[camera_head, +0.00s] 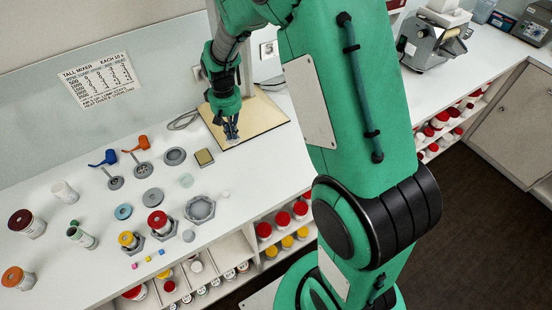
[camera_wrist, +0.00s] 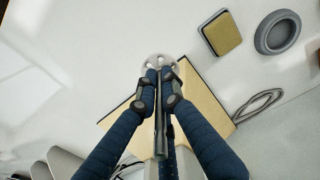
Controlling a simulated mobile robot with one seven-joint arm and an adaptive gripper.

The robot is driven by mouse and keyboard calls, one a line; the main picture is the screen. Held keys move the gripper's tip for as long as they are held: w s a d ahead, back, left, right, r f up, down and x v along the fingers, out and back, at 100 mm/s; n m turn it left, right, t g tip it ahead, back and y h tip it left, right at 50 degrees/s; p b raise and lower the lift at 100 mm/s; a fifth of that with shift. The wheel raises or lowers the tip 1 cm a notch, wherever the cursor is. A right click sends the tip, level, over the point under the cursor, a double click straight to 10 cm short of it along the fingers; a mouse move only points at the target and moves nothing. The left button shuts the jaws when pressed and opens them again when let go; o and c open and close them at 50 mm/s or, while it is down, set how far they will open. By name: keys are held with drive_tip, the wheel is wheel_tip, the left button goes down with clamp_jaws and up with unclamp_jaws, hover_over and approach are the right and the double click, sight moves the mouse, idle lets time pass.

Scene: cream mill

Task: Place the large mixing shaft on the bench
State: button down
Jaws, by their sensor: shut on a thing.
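My gripper (camera_head: 231,124) is over the tan board on the bench (camera_head: 250,190), near the back wall. A pale round disc (camera_wrist: 160,62) with holes shows at the shaft's far end. The shaft's other end runs back between the fingers. In the head view the fingers hide most of the shaft. I cannot tell whether the disc touches the surface below.
The tan board (camera_head: 265,118) lies under my gripper, with a looped cable (camera_head: 184,121) to its left. A gold-topped square block (camera_head: 204,157) and a grey round dish (camera_head: 174,156) stand nearby. Jars and blue and orange tools crowd the left. Bench right of the block is mostly clear.

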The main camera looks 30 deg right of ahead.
drive_tip(key=s+d+f+n, duration=0.1)
drive_tip(key=s+d, duration=0.1)
drive_tip(key=s, duration=0.7)
drive_tip(key=s+d+f+p, duration=0.1)
drive_tip(key=s+d, duration=0.2)
drive_tip(key=s, duration=0.6)
drive_tip(key=s+d+f+n, duration=0.1)
drive_tip(key=s+d, duration=0.2)
drive_tip(key=s, duration=0.6)
drive_tip(key=shift+f+n, duration=0.3)
drive_tip(key=shift+w, duration=0.1)
drive_tip(key=w+d, duration=0.1)
drive_tip(key=w, duration=0.4)
drive_tip(key=w+d+f, duration=0.1)
drive_tip(key=w+d, duration=0.1)
drive_tip(key=w, duration=0.3)
drive_tip(key=w+d+b, duration=0.1)
drive_tip(key=w, duration=0.4)
drive_tip(key=shift+w+d+f, duration=0.15)
drive_tip(key=shift+f, duration=0.1)
drive_tip(key=shift+f+b, duration=0.5)
drive_tip(key=shift+f, duration=1.3)
